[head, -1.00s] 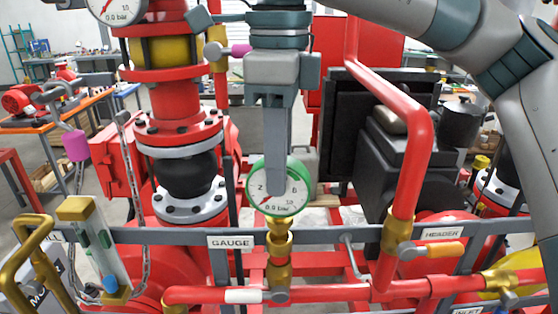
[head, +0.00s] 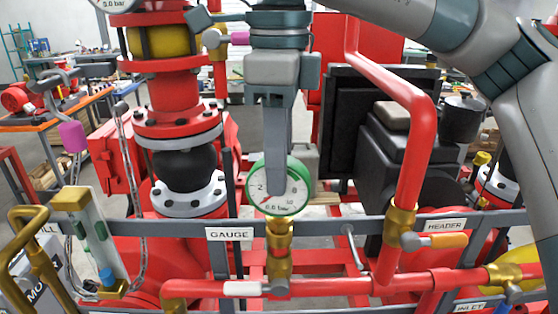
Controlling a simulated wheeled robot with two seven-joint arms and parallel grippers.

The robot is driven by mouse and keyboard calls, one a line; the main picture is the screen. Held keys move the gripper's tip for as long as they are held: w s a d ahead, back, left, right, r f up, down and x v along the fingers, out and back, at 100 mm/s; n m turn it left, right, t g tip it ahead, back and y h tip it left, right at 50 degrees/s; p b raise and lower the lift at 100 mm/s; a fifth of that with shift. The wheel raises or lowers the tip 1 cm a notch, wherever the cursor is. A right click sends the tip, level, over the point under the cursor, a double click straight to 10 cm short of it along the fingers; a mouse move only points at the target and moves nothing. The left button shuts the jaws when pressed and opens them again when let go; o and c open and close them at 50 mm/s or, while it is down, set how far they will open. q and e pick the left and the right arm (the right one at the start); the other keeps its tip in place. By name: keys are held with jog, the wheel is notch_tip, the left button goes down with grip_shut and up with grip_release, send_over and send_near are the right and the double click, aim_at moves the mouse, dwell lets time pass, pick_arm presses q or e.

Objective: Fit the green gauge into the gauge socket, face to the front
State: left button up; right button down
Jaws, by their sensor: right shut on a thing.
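The green gauge (head: 299,203) has a green rim and a white dial that faces me. My right gripper (head: 276,185) comes down from above and is shut on it, with a finger across the upper dial. The gauge is upright. I cannot tell how deep the stem sits, as the joint is small and partly hidden. My left gripper is not in view.
A grey rail runs across the front. A red riser pipe (head: 419,150) with a brass valve and orange handle (head: 448,241) stands close on the right. A flanged red column (head: 180,130) stands on the left. A sight glass (head: 94,240) and brass pipe are at front left.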

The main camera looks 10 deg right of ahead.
jog(key=shift+f+b, duration=0.45)
jog(key=shift+f, duration=0.05)
jog(key=c, duration=1.3)
grip_release()
jog(key=shift+c, duration=0.2)
jog(key=shift+r, duration=0.2)
jog(key=shift+r+b, duration=0.35)
jog(key=shift+r, duration=0.3)
notch_tip(320, 180, up, 7)
jog(key=shift+r+b, duration=0.1)
jog(key=shift+b, duration=0.65)
notch_tip(320, 180, up, 9)
jog(key=p, duration=0.1)
jog(key=shift+f, duration=0.2)
jog(key=shift+f, duration=0.1)
